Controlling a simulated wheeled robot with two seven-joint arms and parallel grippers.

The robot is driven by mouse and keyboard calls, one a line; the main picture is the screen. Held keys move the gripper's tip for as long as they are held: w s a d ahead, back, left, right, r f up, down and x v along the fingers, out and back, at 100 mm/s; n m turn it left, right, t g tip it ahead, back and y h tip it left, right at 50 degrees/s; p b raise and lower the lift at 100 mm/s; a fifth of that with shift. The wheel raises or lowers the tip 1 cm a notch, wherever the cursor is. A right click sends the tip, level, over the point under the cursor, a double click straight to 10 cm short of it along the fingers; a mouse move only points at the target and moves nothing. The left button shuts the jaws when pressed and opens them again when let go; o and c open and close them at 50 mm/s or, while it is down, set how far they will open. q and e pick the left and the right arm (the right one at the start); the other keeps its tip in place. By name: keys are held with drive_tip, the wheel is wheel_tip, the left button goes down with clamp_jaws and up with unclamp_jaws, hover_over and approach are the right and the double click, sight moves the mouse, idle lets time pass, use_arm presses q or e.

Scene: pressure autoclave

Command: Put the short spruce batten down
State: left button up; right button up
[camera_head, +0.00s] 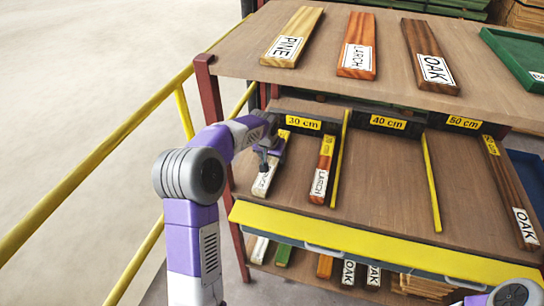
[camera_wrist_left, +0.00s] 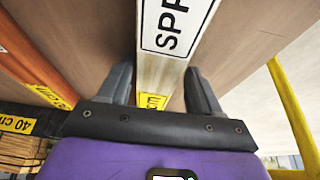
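The short spruce batten (camera_head: 264,178) is pale, with a white label at its front end. It lies along the 30 cm lane (camera_head: 303,123) at the left of the middle shelf; whether it touches the shelf I cannot tell. My left gripper (camera_head: 266,148) is over its rear part. In the left wrist view the spruce batten (camera_wrist_left: 158,75) runs between the two fingers of the left gripper (camera_wrist_left: 160,88), which sit close against its sides. Its label reads "SPR", and a yellow label is partly hidden by the gripper body. My right gripper is not seen.
A short larch batten (camera_head: 322,174) lies just right, before a yellow divider (camera_head: 340,160). The 40 cm lane (camera_head: 385,175) is bare. An oak batten (camera_head: 509,190) lies at the right. Pine, larch and oak battens lie on the upper board (camera_head: 230,62). A yellow rail (camera_head: 90,180) runs at left.

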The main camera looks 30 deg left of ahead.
use_arm(q)
drive_tip(key=shift+o, duration=0.9)
drive_tip(key=a+p+v, duration=0.1)
drive_tip(key=p+v, duration=0.2)
drive_tip(key=v, duration=0.9)
drive_tip(key=shift+d, duration=0.45)
drive_tip(key=shift+w, duration=0.1)
